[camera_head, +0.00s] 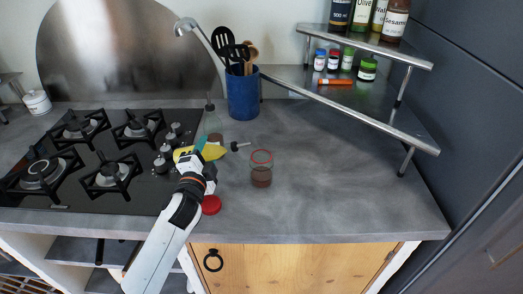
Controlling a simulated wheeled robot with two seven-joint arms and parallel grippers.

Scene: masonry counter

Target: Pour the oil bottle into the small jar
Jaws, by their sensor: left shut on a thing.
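My left gripper (203,160) comes in from the lower left and is shut on the oil bottle (217,152). The bottle is yellow, tipped nearly level over the counter, with its dark narrow end pointing right. The gripper hides part of its body. The small jar (261,174) is clear with a red rim and brownish contents. It stands upright on the counter, right of and a little nearer than the bottle's dark end, which is apart from it. I see no stream of oil. My right gripper is not in view.
A glass bottle with a dark spout (210,121) stands behind my gripper, beside the blue utensil pot (243,97). A red lid (211,205) lies near the front edge. A gas hob (105,187) is at left, a metal shelf (418,137) at right. Counter right of the jar is clear.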

